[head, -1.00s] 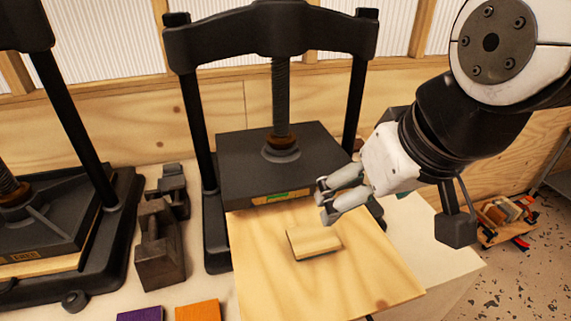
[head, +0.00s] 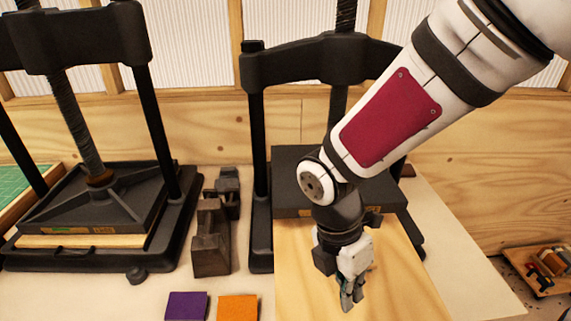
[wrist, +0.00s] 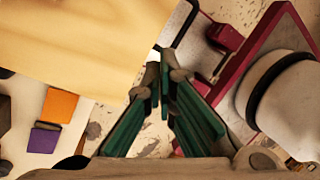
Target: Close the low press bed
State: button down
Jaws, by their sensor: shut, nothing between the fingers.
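The bed is a pale wooden board (head: 296,280) sticking out toward me from under the dark platen (head: 292,185) of the right-hand press. In the wrist view the board (wrist: 60,38) fills the upper left, its edge running close to my fingertips. My gripper (head: 349,303) points down over the near part of the board in the head view. It is shut and empty; in the wrist view its green-padded fingers (wrist: 163,72) meet at the tips beside the board's edge. Whether they touch it I cannot tell. My arm hides part of the board and platen.
A second press (head: 90,205) stands at the left, its board beneath its platen. Dark metal weights (head: 212,235) stand between the presses. A purple square (head: 186,306) and an orange square (head: 238,307) lie near the front. A tool tray (head: 545,270) is at the far right.

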aim_at(296, 276)
jog(key=s+a+f+n+g+y+p, duration=0.25)
jog(key=s+a+n, duration=0.35)
jog(key=n, duration=0.5)
notch_tip(296, 276, down, 10)
jog(key=w+a+b, duration=0.1)
jog(key=w, duration=0.1)
jog(key=shift+a+n+b, duration=0.25)
jog(key=shift+n+b, duration=0.05)
jog(key=shift+b, duration=0.1)
jog(key=shift+r+t, duration=0.1)
jog(key=shift+t, duration=0.15)
jog(key=w+b, duration=0.5)
jog(key=w, duration=1.3)
jog(key=shift+w, duration=0.1)
